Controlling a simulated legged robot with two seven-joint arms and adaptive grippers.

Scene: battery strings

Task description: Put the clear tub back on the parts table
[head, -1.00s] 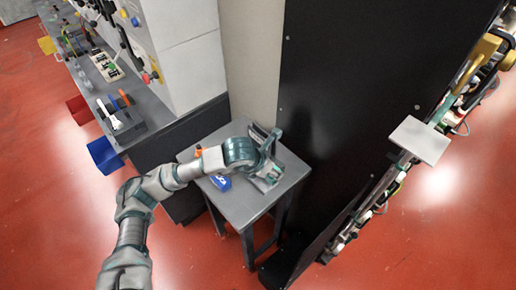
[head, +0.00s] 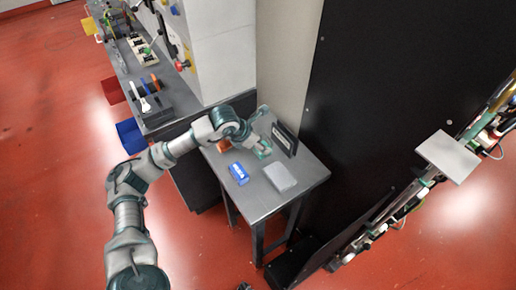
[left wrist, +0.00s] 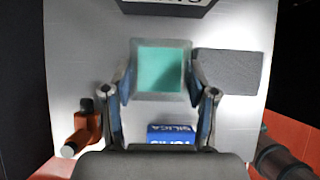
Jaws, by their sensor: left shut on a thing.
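The clear tub (left wrist: 161,70) has a square rim and teal contents. In the left wrist view it sits between the fingers of my left gripper (left wrist: 162,88), which is shut on it. In the head view my left gripper (head: 263,150) is over the back part of the small grey parts table (head: 258,203), and a little of the tub's green shows at its fingertips. I cannot tell whether the tub's base touches the tabletop. My right gripper is not in view.
A grey pad (head: 280,177) lies right of the tub in the wrist view. A blue silica box (head: 238,173) and an orange item (head: 223,145) are on the table. A dark upright plate (head: 285,138) stands behind the tub. A tall black panel (head: 375,95) rises beside the table.

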